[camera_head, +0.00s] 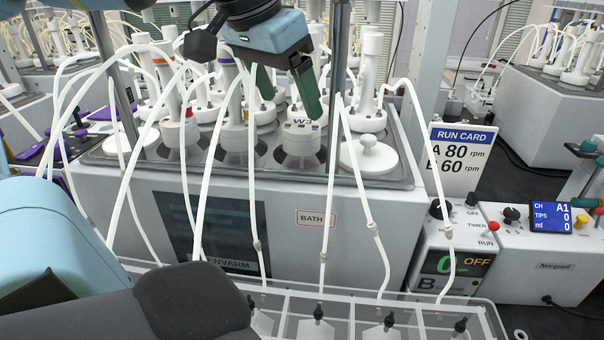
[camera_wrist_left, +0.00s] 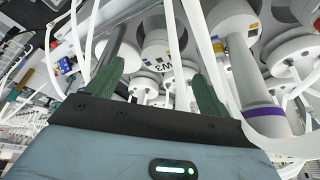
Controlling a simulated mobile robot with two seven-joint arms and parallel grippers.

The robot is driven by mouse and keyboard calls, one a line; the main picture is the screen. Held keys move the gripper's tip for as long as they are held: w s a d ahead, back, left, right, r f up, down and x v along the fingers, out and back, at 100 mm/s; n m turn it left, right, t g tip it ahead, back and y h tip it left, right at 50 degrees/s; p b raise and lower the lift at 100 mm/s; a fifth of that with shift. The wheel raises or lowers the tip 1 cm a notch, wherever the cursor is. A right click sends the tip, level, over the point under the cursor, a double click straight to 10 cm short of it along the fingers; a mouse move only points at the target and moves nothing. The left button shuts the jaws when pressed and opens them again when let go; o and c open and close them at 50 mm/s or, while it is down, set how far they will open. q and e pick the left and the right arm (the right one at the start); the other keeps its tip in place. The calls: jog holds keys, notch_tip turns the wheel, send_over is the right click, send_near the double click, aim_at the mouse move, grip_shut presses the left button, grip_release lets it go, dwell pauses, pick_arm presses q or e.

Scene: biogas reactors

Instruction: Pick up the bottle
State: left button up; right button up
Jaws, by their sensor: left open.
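My left gripper (camera_head: 288,95) hangs over the bath, its two green fingers open and pointing down with nothing seen between them. Just below and in front of the fingers, a squat white bottle top marked W3 (camera_head: 301,138) stands upright in a round hole of the bath. In the left wrist view, the open fingers (camera_wrist_left: 158,78) reach to either side of the W3 top (camera_wrist_left: 165,48), which lies beyond them. I cannot tell whether they touch it. The bottle's body is hidden in the bath. My right gripper is not in view.
The bath (camera_head: 395,215) holds several other white-topped bottles, some with tall stirrer columns. White tubes loop over its front to a clear rack (camera_head: 285,325). A metal post stands right of the gripper. A round white lid (camera_head: 368,157) and a run card (camera_head: 459,160) are to the right.

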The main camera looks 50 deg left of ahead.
aim_at(301, 130)
pick_arm(q)
jog(key=shift+x, duration=3.85)
jog(key=shift+r, duration=0.1)
grip_shut()
